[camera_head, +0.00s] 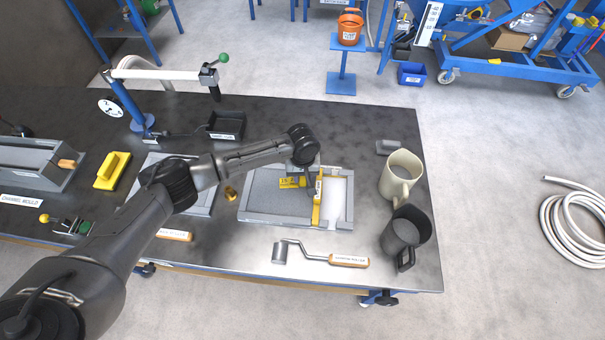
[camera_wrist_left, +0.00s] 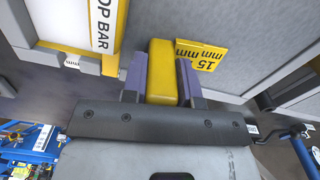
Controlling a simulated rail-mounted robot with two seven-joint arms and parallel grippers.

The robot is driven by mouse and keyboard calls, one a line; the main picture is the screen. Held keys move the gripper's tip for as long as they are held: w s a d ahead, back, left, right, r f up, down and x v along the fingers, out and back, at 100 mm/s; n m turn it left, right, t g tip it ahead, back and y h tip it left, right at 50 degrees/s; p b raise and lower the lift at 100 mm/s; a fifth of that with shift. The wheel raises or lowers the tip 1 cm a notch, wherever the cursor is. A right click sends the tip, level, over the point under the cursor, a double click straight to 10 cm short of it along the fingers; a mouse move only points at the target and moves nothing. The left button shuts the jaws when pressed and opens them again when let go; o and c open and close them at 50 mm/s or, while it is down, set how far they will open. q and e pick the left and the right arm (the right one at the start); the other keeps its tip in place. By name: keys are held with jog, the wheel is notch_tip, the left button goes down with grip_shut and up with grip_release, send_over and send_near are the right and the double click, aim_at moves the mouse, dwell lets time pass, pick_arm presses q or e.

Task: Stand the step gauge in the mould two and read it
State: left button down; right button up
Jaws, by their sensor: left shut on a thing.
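My left gripper (camera_wrist_left: 162,82) is shut on the yellow step gauge (camera_wrist_left: 161,68); its grip block sits between the two fingers. A yellow plate marked 15 mm shows beside the block, and the gauge (camera_head: 291,182) also shows in the head view. My gripper (camera_head: 304,172) is over a grey open mould (camera_head: 275,220). A yellow stop bar (camera_head: 317,204) with a white label lies across this mould, with grey fill to its left and a pale area to its right. I cannot tell whether the gauge's foot touches the fill. I cannot read a number on the mould. My right gripper is out of view.
Another flat mould (camera_head: 205,205) lies left, partly behind my arm. A roller (camera_head: 348,261) lies in front. A beige mug (camera_head: 400,176) and a dark jug (camera_head: 405,232) stand right. A yellow float (camera_head: 112,171) and the channel mould (camera_head: 35,165) are far left.

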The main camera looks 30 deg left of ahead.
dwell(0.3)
pick_arm(q)
jog(key=shift+f, duration=0.15)
jog(key=c, duration=0.8)
grip_release()
notch_tip(320, 180, up, 12)
jog(key=p, duration=0.2)
jog(key=shift+p, duration=0.35)
jog(key=shift+r, duration=0.85)
